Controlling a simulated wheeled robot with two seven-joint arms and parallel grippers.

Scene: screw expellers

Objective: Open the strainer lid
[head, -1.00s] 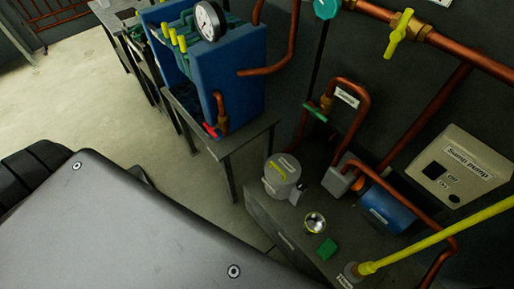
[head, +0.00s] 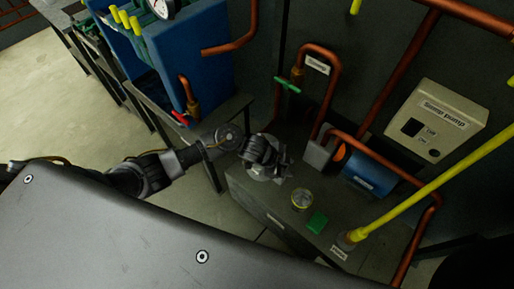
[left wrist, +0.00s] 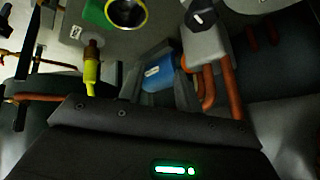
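The strainer appears to be the grey round housing (head: 261,177) on the dark bench in the head view. My left gripper (head: 265,153) is right over its top and hides most of it, including the lid. I cannot tell whether the fingers touch the lid or how far apart they are. In the left wrist view a pale rounded surface at the top right edge may be part of the housing. My right gripper is not in view.
A metal cup (head: 302,199) and a green block (head: 317,222) stand right of the strainer. Copper pipes, a grey pipe box (head: 319,152), a blue cylinder (head: 371,179) and a yellow pole (head: 440,184) crowd the right. A blue unit (head: 190,62) stands behind left.

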